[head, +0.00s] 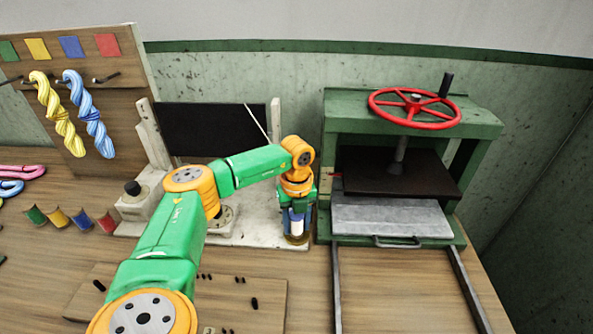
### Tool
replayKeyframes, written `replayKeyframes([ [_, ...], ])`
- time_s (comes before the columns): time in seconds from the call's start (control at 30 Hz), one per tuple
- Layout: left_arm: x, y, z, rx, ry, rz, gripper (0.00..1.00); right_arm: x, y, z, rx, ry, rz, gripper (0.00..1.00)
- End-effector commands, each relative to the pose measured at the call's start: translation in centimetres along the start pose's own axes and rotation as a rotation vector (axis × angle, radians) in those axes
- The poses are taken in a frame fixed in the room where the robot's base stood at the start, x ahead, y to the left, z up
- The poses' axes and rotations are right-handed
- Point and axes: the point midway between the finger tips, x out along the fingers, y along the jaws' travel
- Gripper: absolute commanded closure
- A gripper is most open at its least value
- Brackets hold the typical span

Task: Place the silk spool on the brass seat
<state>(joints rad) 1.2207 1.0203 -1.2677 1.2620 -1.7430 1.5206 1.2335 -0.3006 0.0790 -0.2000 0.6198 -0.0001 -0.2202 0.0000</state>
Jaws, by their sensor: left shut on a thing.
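My left gripper (296,222) points down at the right front corner of the white machine base, in front of the dark panel. It is shut on a small pale piece, the silk spool (297,228), which shows between the blue fingers. The brass seat (297,240) shows as a dull gold rim directly under the spool. I cannot tell whether the spool touches the seat or is just above it. The fingers hide most of the spool. My right gripper is out of view.
A green press with a red handwheel (415,108) and a grey plate (390,217) stands close on the right. A board with twisted silk hanks (90,115) is at the left. A wooden board with dark pegs (255,288) lies in front.

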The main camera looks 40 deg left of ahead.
Motion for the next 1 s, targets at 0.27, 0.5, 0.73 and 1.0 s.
replayKeyframes([
  [0.27,0.3,0.0,0.0,0.0,0.0,-0.001,0.48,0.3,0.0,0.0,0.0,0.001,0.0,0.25],
  [0.5,0.2,0.0,0.0,0.0,0.0,-0.001,0.24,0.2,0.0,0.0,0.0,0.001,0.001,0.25],
  [0.73,-0.5,-0.1,0.0,0.0,-0.001,-0.004,0.24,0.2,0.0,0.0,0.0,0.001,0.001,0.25],
  [1.0,-6.5,-0.2,0.1,0.001,-0.004,-0.008,0.24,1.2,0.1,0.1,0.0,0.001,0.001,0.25],
])
